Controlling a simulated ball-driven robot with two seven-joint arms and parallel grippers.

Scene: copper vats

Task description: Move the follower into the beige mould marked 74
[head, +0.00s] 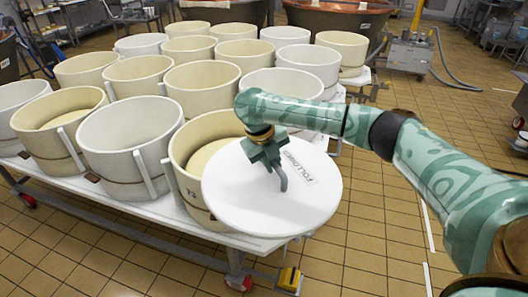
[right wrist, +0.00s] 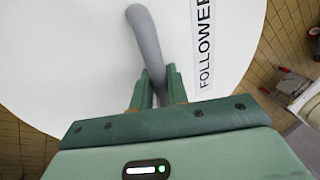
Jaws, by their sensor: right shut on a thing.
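The follower (head: 258,205) is a round white disc with a grey bent handle and a label reading FOLLOWER. My right gripper (head: 280,168) is shut on the handle. The right wrist view shows its fingers (right wrist: 160,90) around the handle, with the disc (right wrist: 60,70) behind. The follower is held at the table's front right corner, covering part of a beige mould (head: 180,185) whose mark looks like 72. I cannot read 74 on any mould. Other beige moulds stand at the left front (head: 45,142) and in rows behind. My left gripper is not in view.
White moulds (head: 120,165) stand among the beige ones on the white wheeled table (head: 110,205), packed closely. A grey machine with a hose (head: 410,52) stands at the back right.

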